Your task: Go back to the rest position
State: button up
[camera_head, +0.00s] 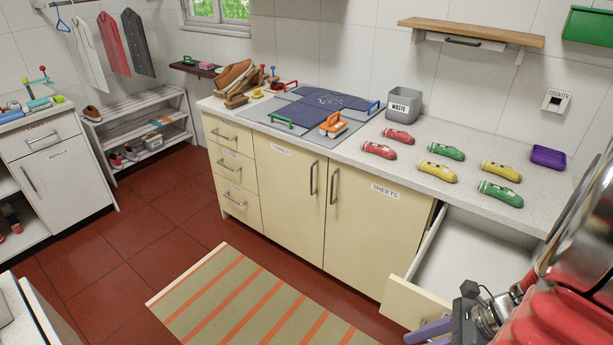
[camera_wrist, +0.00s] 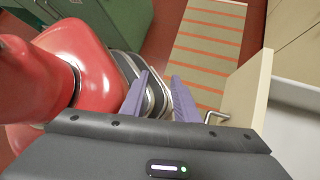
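My gripper (camera_wrist: 161,82) has two purple fingers, standing apart with nothing between them in the wrist view. In the head view, part of my gripper (camera_head: 430,331) shows at the bottom right, low in front of an open drawer (camera_head: 408,302). The drawer is pulled out from under the right part of the counter and its visible inside looks empty. In the wrist view the drawer front (camera_wrist: 247,92) and its handle (camera_wrist: 215,117) are just right of the fingers; I cannot tell whether they touch. My red arm and body fill the left of that view.
The counter (camera_head: 465,207) holds several red, green and yellow torch-like items (camera_head: 442,151), a grey waste bin (camera_head: 403,104) and a purple tray (camera_head: 548,157). A striped rug (camera_head: 250,300) lies on the red floor. A white cabinet (camera_head: 65,179) and shoe rack (camera_head: 137,118) stand left.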

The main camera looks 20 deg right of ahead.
jog(key=w+a+r+n+t+h, duration=0.1)
jog(key=w+a+r+n+h, duration=0.2)
jog(key=a+r+n, duration=0.5)
jog(key=w+a+r+n+t+h, duration=0.1)
jog(key=w+a+r+n+h, duration=0.3)
jog(key=n, duration=1.5)
jog(key=a+r, duration=0.4)
jog(key=r, duration=0.3)
jog(key=shift+a, duration=0.15)
